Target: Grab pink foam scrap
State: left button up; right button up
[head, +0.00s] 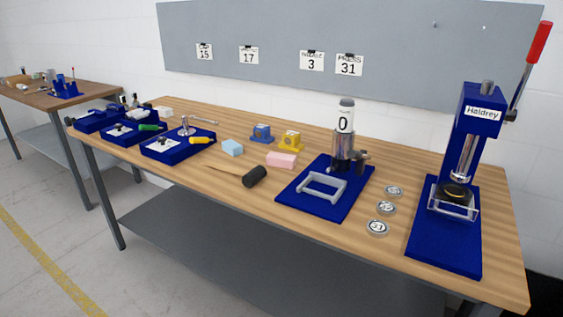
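The pink foam scrap (282,160) is a small block lying on the wooden workbench (240,210), near the middle. Nothing covers the pink scrap. Neither of my grippers shows in the head view.
Right of the scrap is a blue base plate (308,207) with a grey frame and upright cylinder. Several round discs (386,208) lie beyond it, then a blue lever press (467,160). Blue tool trays (165,149) fill the left end.

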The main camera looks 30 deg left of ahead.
aim_at(274, 160)
jog(key=i+j, duration=0.4)
jog(key=i, duration=0.15)
jog(key=i+j+u, duration=0.15)
jog(key=i+j, duration=0.3)
jog(key=i, duration=0.1)
